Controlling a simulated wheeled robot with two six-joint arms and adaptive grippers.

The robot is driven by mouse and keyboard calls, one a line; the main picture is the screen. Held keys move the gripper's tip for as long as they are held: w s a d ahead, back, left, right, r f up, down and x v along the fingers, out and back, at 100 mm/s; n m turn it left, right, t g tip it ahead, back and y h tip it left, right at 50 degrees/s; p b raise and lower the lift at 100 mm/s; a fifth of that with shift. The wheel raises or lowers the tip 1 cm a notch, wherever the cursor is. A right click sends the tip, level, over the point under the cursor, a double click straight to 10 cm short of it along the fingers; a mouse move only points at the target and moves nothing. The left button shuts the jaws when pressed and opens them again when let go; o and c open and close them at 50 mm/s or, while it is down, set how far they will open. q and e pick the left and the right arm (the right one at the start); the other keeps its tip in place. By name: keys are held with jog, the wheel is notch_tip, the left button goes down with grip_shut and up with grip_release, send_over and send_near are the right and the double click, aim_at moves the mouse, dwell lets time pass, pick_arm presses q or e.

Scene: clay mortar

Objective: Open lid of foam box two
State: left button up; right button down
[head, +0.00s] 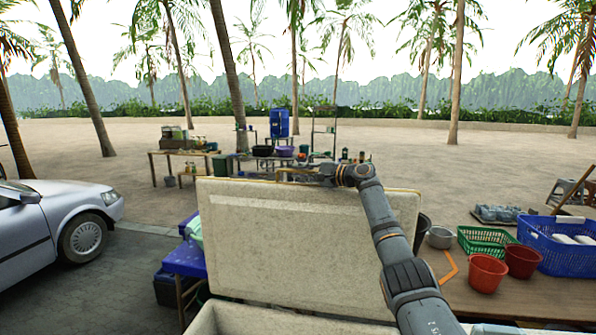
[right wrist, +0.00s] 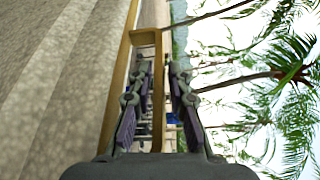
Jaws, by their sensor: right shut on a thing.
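The foam box lid (head: 300,240) is a large off-white panel with a yellowish edge. It stands raised, close to upright, above the foam box (head: 255,318), whose pale rim shows at the bottom of the head view. My right gripper (head: 300,175) is at the lid's top edge, its arm reaching up across the lid's right part. In the right wrist view, the lid (right wrist: 50,80) fills the left side, and the fingers (right wrist: 157,75) are shut on a yellow-brown handle bar (right wrist: 158,105) along its edge. Most of the box interior is out of view. My left gripper is not in view.
On the right, a wooden table holds red buckets (head: 487,272), a green basket (head: 485,240), a blue crate (head: 560,245) and a metal pot (head: 439,237). A silver car (head: 50,225) stands at left. A blue-covered table (head: 186,261) is beside the lid.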

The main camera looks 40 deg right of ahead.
jog(key=shift+a, duration=0.1)
jog(key=c, duration=1.3)
grip_release()
jog(key=shift+o, duration=0.2)
jog(key=shift+s+d, duration=0.2)
jog(key=shift+s, duration=0.15)
jog(key=v, duration=0.6)
jog(key=shift+s, duration=0.15)
jog(key=shift+s+r, duration=0.1)
jog(key=shift+s, duration=0.1)
jog(key=shift+w, duration=0.1)
